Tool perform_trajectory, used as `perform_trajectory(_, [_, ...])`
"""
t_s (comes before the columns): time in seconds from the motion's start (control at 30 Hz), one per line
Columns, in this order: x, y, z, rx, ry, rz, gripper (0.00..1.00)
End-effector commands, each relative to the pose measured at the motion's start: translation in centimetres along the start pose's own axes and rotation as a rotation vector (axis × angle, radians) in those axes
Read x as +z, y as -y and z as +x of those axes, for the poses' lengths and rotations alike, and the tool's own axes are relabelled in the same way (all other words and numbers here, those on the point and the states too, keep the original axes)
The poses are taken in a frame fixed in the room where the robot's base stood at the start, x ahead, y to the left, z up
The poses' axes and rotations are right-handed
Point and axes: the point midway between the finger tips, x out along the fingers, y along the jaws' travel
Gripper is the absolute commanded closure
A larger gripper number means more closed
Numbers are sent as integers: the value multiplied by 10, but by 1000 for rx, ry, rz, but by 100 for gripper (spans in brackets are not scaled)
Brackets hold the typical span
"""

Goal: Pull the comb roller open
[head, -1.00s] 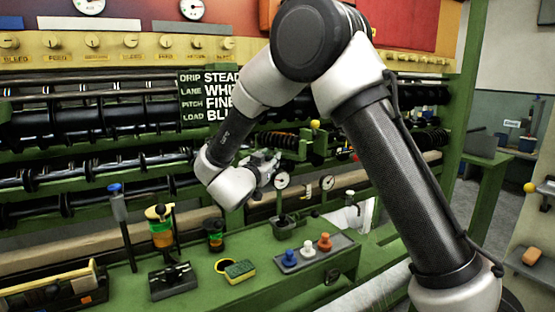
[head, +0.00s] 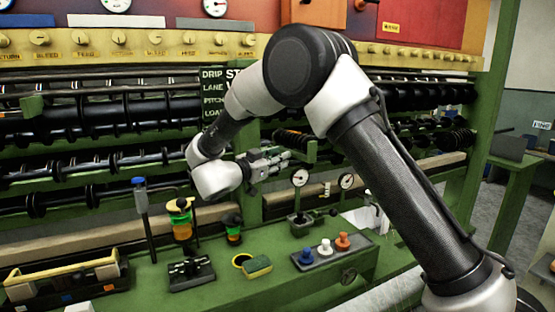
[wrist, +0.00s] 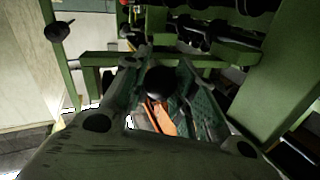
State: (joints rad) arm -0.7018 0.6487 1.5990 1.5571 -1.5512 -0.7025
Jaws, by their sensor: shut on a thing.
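My gripper (head: 284,157) reaches into the green machine frame in the head view, beside a roller with black coils (head: 290,138) on a green bracket (head: 318,155). I take this to be the comb roller, but my arm hides part of it. In the wrist view my gripper's fingers (wrist: 160,80) point forward and are closed around a dark round knob (wrist: 158,81). An orange strip (wrist: 161,118) shows just below the knob, between the fingers. How the knob joins the roller is hidden.
A tall blue-topped lever (head: 140,205) stands at left. A green post (wrist: 275,75) is close right in the wrist view.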

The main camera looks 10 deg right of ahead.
Motion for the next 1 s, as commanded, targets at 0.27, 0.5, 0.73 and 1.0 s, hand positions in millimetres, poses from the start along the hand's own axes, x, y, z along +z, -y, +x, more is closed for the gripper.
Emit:
perform_trajectory(0.27, [-3,1,1,-2,-4,5,49])
perform_trajectory(0.5, [-2,1,0,-2,-2,3,49])
perform_trajectory(0.73, [-1,2,-28,-5,-2,3,49])
perform_trajectory(1.0, [-1,1,-88,-5,-2,3,49])
